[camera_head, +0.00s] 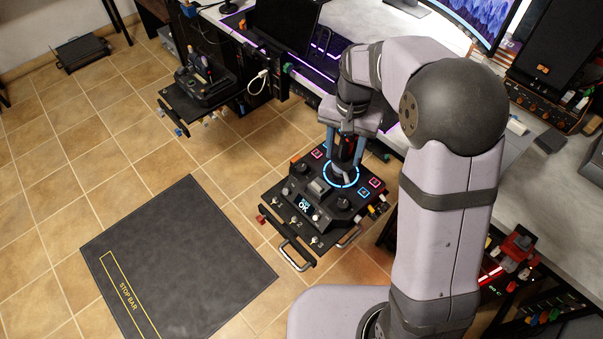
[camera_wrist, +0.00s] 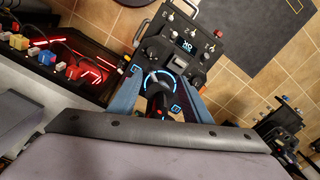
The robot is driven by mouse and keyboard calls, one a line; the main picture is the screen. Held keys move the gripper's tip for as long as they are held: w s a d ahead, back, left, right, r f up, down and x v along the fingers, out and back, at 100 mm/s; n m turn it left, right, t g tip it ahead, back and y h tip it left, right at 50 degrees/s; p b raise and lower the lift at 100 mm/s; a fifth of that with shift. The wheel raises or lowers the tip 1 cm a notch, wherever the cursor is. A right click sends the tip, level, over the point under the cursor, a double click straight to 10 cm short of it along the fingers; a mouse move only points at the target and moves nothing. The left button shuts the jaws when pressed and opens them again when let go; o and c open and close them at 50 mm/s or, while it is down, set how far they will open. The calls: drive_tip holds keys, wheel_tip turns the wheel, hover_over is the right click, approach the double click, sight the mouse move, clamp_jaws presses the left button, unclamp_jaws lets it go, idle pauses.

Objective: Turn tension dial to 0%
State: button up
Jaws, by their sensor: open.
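A black control panel (camera_head: 270,212) stands over the tiled floor and also shows in the wrist view (camera_wrist: 205,28). It carries several dark knobs, such as one near its left edge (camera_head: 287,191) and one near the right (camera_head: 343,203). I cannot tell which is the tension dial; its labels and setting are too small to read. A small lit display (camera_head: 305,205) reads like "OK". My gripper (camera_head: 345,158) is above the panel's far part. In the wrist view its two blue-grey fingers (camera_wrist: 157,92) are apart, on either side of a dark stick inside a glowing blue ring (camera_wrist: 174,76).
Lit red and blue square buttons (camera_head: 376,183) flank the ring. Metal handles (camera_head: 296,258) and toggle switches line the panel's near edge. A dark "STOP BAR" mat (camera_head: 180,250) lies left on the floor. Another black panel (camera_head: 200,100) stands behind left; the desk (camera_head: 540,170) is right.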

sight(302, 168)
drive_tip(key=w+a+f+m+b, duration=0.1)
drive_tip(key=w+a+f+b, duration=0.1)
drive_tip(key=w+a+f, duration=0.1)
drive_tip(key=w+a+f+m+b, duration=0.1)
drive_tip(key=w+a+f+b, duration=0.2)
drive_tip(key=f, duration=0.3)
drive_tip(key=w+a+f+m+b, duration=0.1)
drive_tip(key=w+a+f+b, duration=0.2)
drive_tip(key=w+a+f, duration=0.1)
drive_tip(key=shift+w+f+m, duration=0.4)
drive_tip(key=shift+w+f, duration=0.2)
drive_tip(key=shift+w, duration=0.05)
drive_tip(key=shift+w+a+f, duration=0.2)
drive_tip(key=shift+a+f, duration=0.1)
drive_tip(key=shift+a, duration=0.05)
drive_tip(key=shift+f, duration=3.6)
drive_tip(key=c, duration=1)
